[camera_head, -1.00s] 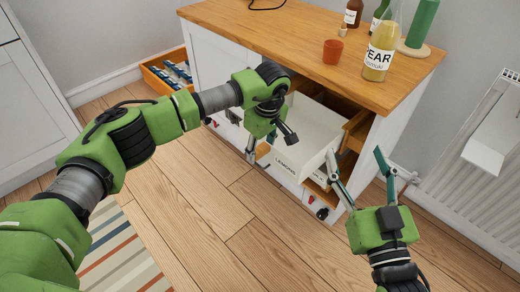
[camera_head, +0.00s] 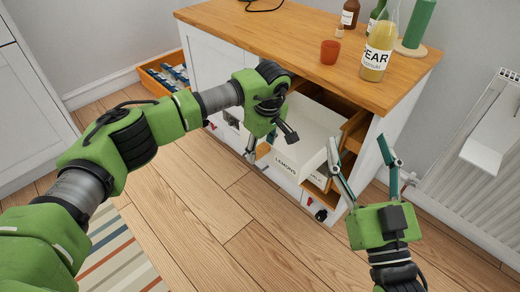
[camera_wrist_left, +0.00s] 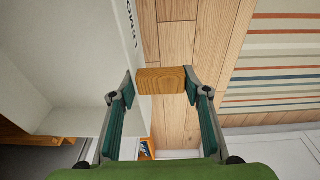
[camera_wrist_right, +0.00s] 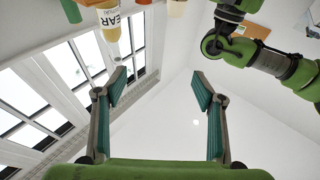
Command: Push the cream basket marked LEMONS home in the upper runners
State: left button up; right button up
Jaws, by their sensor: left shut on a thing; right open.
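The cream basket (camera_head: 318,122) sticks partly out of the wooden cabinet's upper opening, with LEMONS on its front. Its pale wall (camera_wrist_left: 75,60) fills the left of the left wrist view, with part of the lettering showing. My left gripper (camera_head: 270,145) is at the basket's front left. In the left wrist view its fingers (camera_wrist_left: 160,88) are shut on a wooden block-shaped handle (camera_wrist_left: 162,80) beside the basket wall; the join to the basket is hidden. My right gripper (camera_head: 362,152) is open and empty, right of the basket front. The upper runners are mostly hidden.
A bottle of yellow liquid (camera_head: 379,50) and an orange cup (camera_head: 330,52) stand on the wooden top (camera_head: 290,40). An orange drawer (camera_head: 160,78) sticks out at the far left. A radiator (camera_head: 465,165) is at the right.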

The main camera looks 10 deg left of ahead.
pick_arm(q)
jog(key=shift+w+d+b, duration=0.35)
jog(key=shift+w+b, duration=0.1)
jog(key=shift+w+d+b, duration=0.25)
jog(key=shift+w+b, duration=0.1)
jog(key=shift+w+d, duration=0.1)
pick_arm(e)
jog(key=s+r+t+y, duration=0.1)
jog(key=s+r+t, duration=0.3)
jog(key=r, duration=0.3)
jog(key=shift+s+r+t+y, duration=0.3)
dwell(0.8)
jog(key=shift+s+d, duration=0.1)
